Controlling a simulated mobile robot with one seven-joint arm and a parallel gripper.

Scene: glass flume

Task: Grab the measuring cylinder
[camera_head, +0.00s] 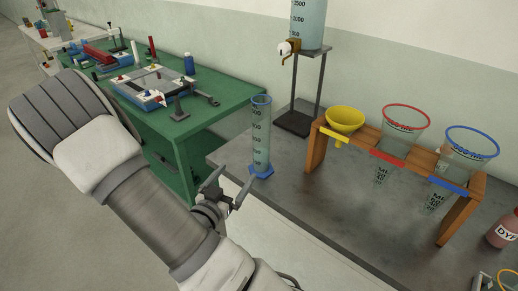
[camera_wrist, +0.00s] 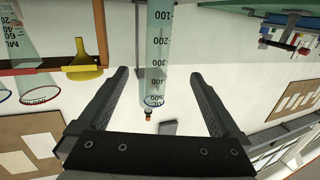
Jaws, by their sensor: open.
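The measuring cylinder (camera_head: 262,135) is a tall clear tube with dark graduations, a blue rim and a blue foot. It stands upright at the near left edge of the grey bench. My gripper (camera_head: 232,187) is open and empty, just left of and in front of the cylinder's lower part. In the wrist view the cylinder (camera_wrist: 155,50) appears upside down, with its rim low in the picture. It lies in line with the gap between my two open fingers (camera_wrist: 160,76). I cannot tell whether its wall is between the fingertips or beyond them.
A wooden rack (camera_head: 315,148) holds a yellow funnel (camera_head: 344,121) and two graduated cones right of the cylinder. A graduated reservoir (camera_head: 309,22) stands on a dark stand behind. A green table (camera_head: 222,98) with apparatus is at left. A pink dye bottle (camera_head: 503,230) is far right.

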